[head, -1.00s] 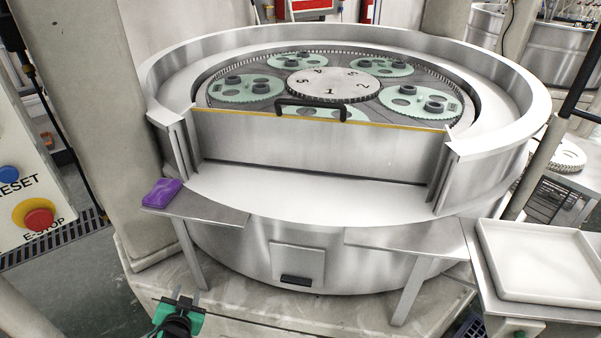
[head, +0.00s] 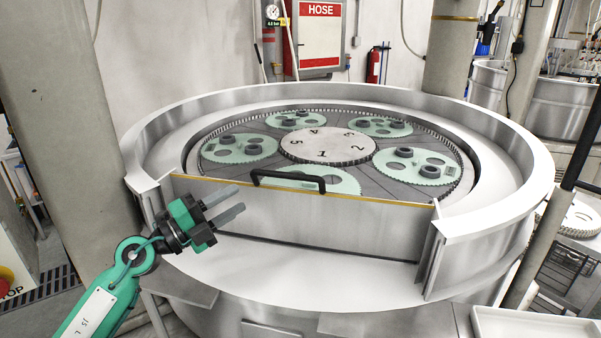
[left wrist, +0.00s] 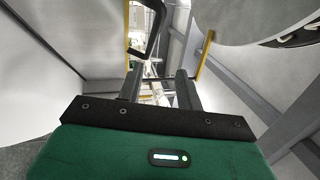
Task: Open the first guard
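The first guard (head: 300,225) is a flat metal panel across the front of the round machine, with a yellow top edge. It stands upright between its side posts. Its black bar handle (head: 288,180) sits at the top middle. My left gripper (head: 240,198) is in front of the panel's left part, left of the handle and apart from it. Its two fingers are spread with nothing between them. In the left wrist view the open fingers (left wrist: 158,70) point forward, and the black handle (left wrist: 157,28) shows beyond them. My right gripper is not in view.
Behind the guard lies a toothed plate with green carriers (head: 240,148) around a numbered hub (head: 325,145). The raised metal rim (head: 500,130) surrounds it. A pale tray (head: 530,325) is at the lower right. A concrete pillar (head: 65,110) stands at the left.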

